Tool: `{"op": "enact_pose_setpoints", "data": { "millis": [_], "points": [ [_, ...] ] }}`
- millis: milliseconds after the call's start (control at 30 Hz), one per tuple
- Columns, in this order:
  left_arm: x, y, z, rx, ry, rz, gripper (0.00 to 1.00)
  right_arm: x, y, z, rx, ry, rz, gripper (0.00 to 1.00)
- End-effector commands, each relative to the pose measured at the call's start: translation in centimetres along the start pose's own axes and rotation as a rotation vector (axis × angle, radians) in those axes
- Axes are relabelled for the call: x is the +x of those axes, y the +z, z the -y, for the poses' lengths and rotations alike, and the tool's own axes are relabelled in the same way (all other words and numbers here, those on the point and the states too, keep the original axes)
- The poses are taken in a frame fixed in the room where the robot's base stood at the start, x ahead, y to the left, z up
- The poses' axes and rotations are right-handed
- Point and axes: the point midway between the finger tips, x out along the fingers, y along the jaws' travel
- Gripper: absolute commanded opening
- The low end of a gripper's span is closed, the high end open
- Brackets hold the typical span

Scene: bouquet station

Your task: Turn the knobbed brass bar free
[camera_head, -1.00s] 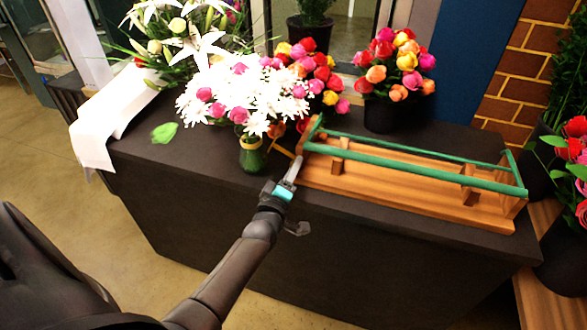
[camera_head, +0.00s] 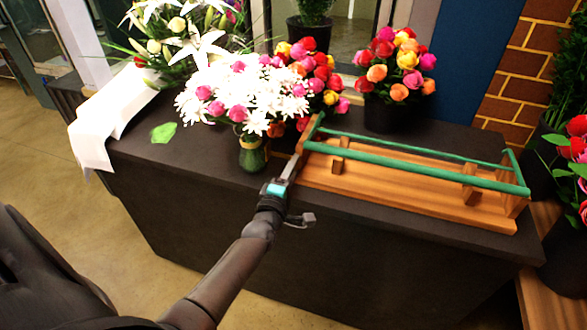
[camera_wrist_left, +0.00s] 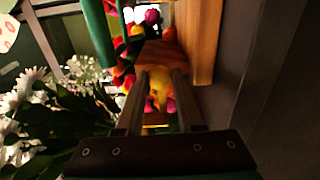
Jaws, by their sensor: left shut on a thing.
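A wooden rack (camera_head: 400,193) with green rails (camera_head: 420,170) lies along the right part of the dark table. My left gripper (camera_head: 293,168) reaches up to the rack's left end, by the wooden end board. In the left wrist view its two fingers (camera_wrist_left: 160,74) stand a little apart, with brown wood (camera_wrist_left: 158,53) at their tips. The gripper is shut on the knobbed brass bar at that end. The bar is almost wholly hidden by the fingers, so its angle and whether it is still seated cannot be told. My right gripper is not in view.
A green vase (camera_head: 252,155) of white and pink flowers (camera_head: 240,95) stands just left of the gripper. A dark pot of roses (camera_head: 382,115) stands behind the rack. A white cloth (camera_head: 95,145) and a green leaf (camera_head: 163,132) lie at the left. The table front (camera_head: 380,240) is clear.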

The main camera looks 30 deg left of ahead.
Motion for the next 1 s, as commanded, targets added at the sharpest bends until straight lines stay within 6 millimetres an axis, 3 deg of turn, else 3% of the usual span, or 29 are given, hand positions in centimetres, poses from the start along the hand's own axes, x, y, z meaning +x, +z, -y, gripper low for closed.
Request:
{"op": "enact_pose_setpoints", "data": {
  "millis": [267, 300, 533, 833, 1000],
  "points": [
    [0.0, 0.0, 0.1, -0.004, -0.002, 0.000, 0.00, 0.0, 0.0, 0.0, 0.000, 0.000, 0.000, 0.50],
    [0.0, 0.0, 0.1, -0.004, -0.002, 0.000, 0.41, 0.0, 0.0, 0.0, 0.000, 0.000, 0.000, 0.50],
    [0.0, 0.0, 0.0, -0.002, -0.001, 0.000, 0.66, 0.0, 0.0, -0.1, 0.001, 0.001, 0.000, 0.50],
    [-0.2, 0.0, 0.0, -0.001, -0.001, 0.000, 0.66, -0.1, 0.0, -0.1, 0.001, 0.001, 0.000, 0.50],
    [-1.7, 0.0, 0.1, -0.001, -0.003, 0.001, 0.66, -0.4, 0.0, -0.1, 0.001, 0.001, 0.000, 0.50]
  ]
}}
